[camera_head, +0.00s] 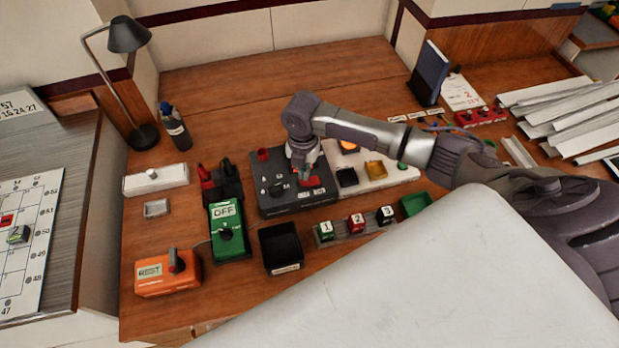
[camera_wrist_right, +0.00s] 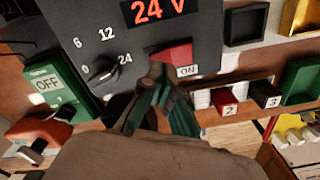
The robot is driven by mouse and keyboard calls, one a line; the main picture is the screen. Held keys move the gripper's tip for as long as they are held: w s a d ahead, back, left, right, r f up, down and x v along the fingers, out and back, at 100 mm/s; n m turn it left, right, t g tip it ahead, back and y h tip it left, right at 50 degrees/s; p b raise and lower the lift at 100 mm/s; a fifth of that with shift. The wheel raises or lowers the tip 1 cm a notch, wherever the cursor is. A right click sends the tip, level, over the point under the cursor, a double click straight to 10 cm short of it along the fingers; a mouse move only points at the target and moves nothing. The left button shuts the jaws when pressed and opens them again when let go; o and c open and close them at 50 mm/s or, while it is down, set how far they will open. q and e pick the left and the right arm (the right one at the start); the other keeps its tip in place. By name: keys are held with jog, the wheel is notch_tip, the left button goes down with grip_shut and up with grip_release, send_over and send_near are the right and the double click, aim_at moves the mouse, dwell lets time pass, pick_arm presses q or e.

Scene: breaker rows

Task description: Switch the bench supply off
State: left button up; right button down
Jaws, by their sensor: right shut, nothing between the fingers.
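The bench supply is a dark grey box (camera_head: 272,207) in the middle of the table. In the right wrist view its body (camera_wrist_right: 75,20) carries a lit red display (camera_wrist_right: 160,10) reading 24 V. Its knob (camera_wrist_right: 98,72) has marks 6, 12 and 24 around it. The red rocker switch (camera_wrist_right: 173,54) sits beside an ON label (camera_wrist_right: 187,71); the fingers hide the area left of that label. My right gripper (camera_head: 303,172) is shut and empty, pointing down over the switch. Its fingertips (camera_wrist_right: 157,72) are close to the switch's lower edge; contact cannot be told. My left gripper is not in view.
A green OFF box (camera_head: 229,240) stands left of the supply, and an orange box (camera_head: 165,282) is further front left. A black tray (camera_head: 279,249) and numbered blocks (camera_head: 357,222) lie in front. A white panel (camera_head: 372,185) is close on the right.

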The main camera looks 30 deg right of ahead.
jog(key=shift+f+b, duration=0.75)
jog(key=shift+f, duration=0.65)
dwell(0.4)
notch_tip(320, 180, up, 7)
jog(key=p, duration=0.7)
jog(key=shift+r, duration=0.15)
dwell(0.4)
